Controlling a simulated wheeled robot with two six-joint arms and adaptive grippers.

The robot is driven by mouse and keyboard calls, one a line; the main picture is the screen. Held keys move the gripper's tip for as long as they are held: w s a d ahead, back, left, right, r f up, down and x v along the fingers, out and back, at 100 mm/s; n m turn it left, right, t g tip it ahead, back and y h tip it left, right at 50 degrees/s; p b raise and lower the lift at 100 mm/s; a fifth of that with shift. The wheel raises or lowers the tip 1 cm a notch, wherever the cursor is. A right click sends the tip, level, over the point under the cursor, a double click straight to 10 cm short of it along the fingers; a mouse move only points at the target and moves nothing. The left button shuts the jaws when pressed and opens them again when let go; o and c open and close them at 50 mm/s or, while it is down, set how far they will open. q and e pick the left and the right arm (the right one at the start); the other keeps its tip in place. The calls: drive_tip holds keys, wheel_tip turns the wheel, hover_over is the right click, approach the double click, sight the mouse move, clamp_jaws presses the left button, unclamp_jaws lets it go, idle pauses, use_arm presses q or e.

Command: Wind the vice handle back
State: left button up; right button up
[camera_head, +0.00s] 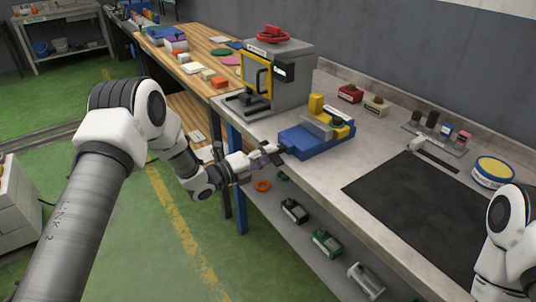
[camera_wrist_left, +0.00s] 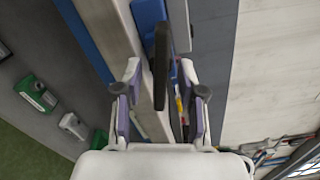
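The blue vice (camera_head: 312,139) with yellow parts sits at the front edge of the grey bench, in the middle of the head view. My left gripper (camera_head: 269,155) is at the vice's near left end, beside the dark handle (camera_head: 277,156). In the left wrist view the handle (camera_wrist_left: 161,65) is a dark upright bar. It appears between the two fingers of my left gripper (camera_wrist_left: 160,75), which are apart with a gap on each side. I cannot tell how deep the bar lies between them.
A grey machine with a yellow-framed window (camera_head: 272,76) stands left of the vice. A black mat (camera_head: 415,205) lies to the right. A yellow-topped tin (camera_head: 494,172) stands near my right arm. A lower shelf holds a green box (camera_head: 326,242) and other items.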

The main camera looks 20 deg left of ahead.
use_arm(q)
drive_tip(key=shift+d, duration=0.1)
clamp_jaws()
